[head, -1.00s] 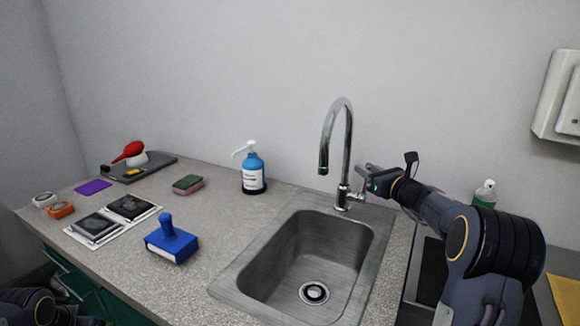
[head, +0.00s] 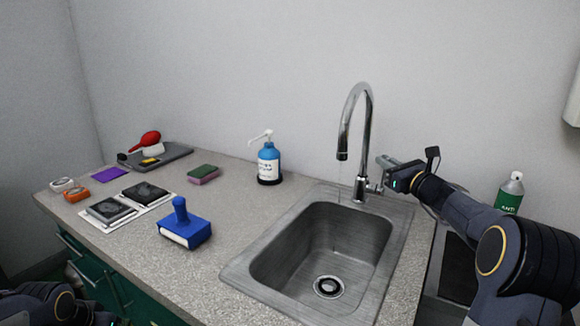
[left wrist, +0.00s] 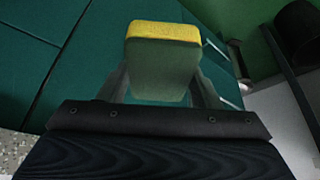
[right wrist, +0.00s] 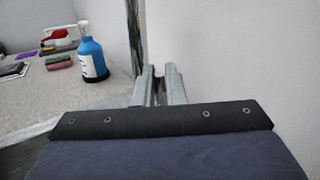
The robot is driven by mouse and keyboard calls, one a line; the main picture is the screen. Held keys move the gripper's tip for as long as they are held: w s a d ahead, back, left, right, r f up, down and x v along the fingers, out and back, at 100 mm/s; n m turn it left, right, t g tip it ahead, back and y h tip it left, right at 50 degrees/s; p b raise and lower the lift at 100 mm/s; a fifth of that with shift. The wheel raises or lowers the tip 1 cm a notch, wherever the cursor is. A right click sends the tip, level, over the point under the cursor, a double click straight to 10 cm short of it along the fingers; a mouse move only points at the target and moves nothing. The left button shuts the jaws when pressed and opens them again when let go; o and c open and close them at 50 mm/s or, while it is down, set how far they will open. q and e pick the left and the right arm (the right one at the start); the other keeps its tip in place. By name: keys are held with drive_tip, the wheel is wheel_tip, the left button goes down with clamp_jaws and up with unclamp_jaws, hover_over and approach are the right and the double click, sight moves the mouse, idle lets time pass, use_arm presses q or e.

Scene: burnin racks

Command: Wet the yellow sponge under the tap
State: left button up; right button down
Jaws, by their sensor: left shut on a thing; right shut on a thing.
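In the left wrist view my left gripper (left wrist: 162,88) is shut on the yellow sponge (left wrist: 164,32), which has a yellow far end and a dark green face. It is held in front of green cabinet fronts. In the head view only part of my left arm shows at the lower left. The chrome tap (head: 367,120) stands behind the steel sink (head: 262,262). My right gripper (head: 383,167) is shut at the tap's side lever (head: 374,188), which it partly hides. A faint thin line of water (head: 340,172) hangs below the spout.
On the counter left of the sink are a blue pump bottle (head: 269,164), a pink-green sponge (head: 203,174), a blue-handled block (head: 183,226) and a purple pad (head: 109,174). A green spray can (head: 511,193) stands at the right. The sink basin is empty.

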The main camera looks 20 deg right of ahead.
drive_tip(key=c, duration=1.6)
unclamp_jaws()
drive_tip(key=shift+s, duration=0.15)
drive_tip(key=s, duration=0.7)
drive_tip(key=s+d+f, duration=0.1)
drive_tip(key=s, duration=0.3)
drive_tip(key=shift+s, duration=0.35)
